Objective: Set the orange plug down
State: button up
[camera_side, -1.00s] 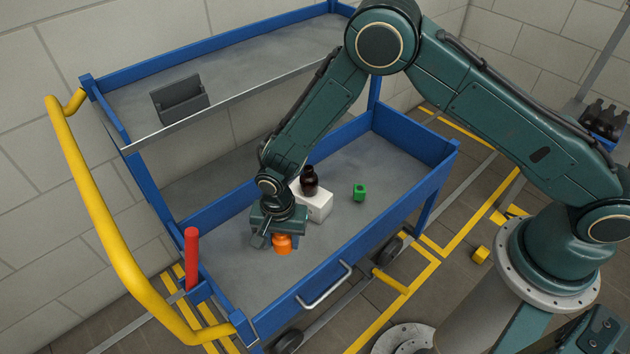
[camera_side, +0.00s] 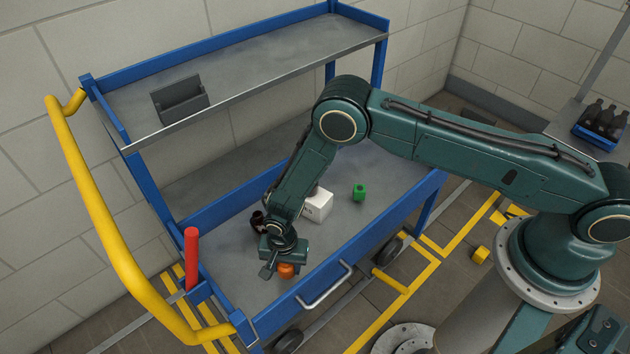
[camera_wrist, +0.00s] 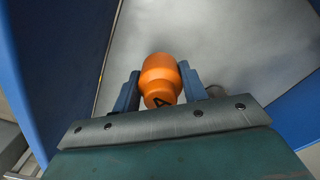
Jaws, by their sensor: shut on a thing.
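The orange plug (camera_side: 286,271) is between the fingers of my gripper (camera_side: 285,265), low over the cart's lower tray (camera_side: 225,262), near its front wall. I cannot tell if its underside touches the tray. In the wrist view the plug (camera_wrist: 160,78) shows a rounded top, a narrower neck and a dark letter-like mark. The gripper's two blue fingers (camera_wrist: 160,93) are shut on its sides. A dark brown bottle (camera_side: 257,221) is just behind and left of my wrist, partly hidden.
A white block (camera_side: 318,206) and a green piece (camera_side: 359,192) lie farther right on the tray. The blue front wall (camera_side: 365,246) runs close to my gripper. A red post (camera_side: 191,258) stands at the left end. The upper shelf (camera_side: 235,72) overhangs behind.

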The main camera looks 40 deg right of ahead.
aim_at(287, 273)
jog(key=shift+f, duration=0.15)
jog(key=shift+f, duration=1.75)
jog(key=shift+f, duration=0.1)
jog(key=o, duration=1)
jog(key=shift+r, duration=6.05)
